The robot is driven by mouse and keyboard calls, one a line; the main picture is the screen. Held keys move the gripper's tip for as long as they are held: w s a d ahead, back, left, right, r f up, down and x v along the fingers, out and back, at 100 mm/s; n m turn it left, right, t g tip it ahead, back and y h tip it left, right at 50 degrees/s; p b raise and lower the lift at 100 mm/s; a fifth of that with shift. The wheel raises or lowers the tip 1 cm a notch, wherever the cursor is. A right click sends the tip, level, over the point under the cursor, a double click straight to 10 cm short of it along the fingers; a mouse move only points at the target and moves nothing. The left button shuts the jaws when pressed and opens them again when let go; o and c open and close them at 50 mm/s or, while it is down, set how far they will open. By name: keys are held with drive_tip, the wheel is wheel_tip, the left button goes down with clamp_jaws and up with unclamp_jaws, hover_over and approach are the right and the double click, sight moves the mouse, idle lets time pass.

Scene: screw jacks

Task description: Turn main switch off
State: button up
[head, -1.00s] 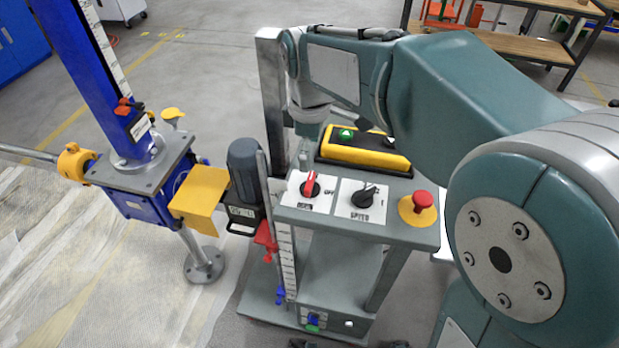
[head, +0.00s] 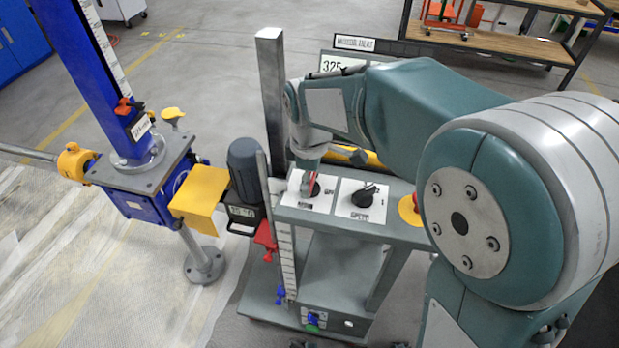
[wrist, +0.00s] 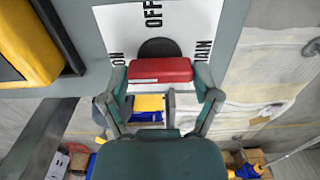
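The main switch is a red handle (wrist: 160,71) on a black round base, on a white plate (wrist: 152,22) lettered ON, OFF and MAIN. In the wrist view the handle lies crosswise, in line with the ON mark and square to OFF. My gripper (wrist: 161,92) is open, with one finger at each end of the handle; I cannot tell whether they touch it. In the head view my gripper (head: 308,172) is over the main switch (head: 310,186) and partly hides it.
A black speed knob (head: 364,195) sits right of the main switch, then a yellow-based stop button (head: 409,209), partly hidden by my arm. A yellow box (head: 372,160) is behind. A grey post (head: 271,90) and a dark motor (head: 245,168) stand at left.

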drive_tip(key=shift+m, duration=0.3)
drive_tip(key=m, duration=0.3)
drive_tip(key=shift+m, duration=0.3)
drive_tip(key=m, duration=0.4)
drive_tip(key=shift+f+m, duration=0.1)
drive_tip(key=shift+m, duration=0.2)
drive_tip(key=m, duration=0.4)
drive_tip(key=shift+m, duration=2.6)
drive_tip(key=o, duration=1)
drive_tip(key=shift+c, duration=0.2)
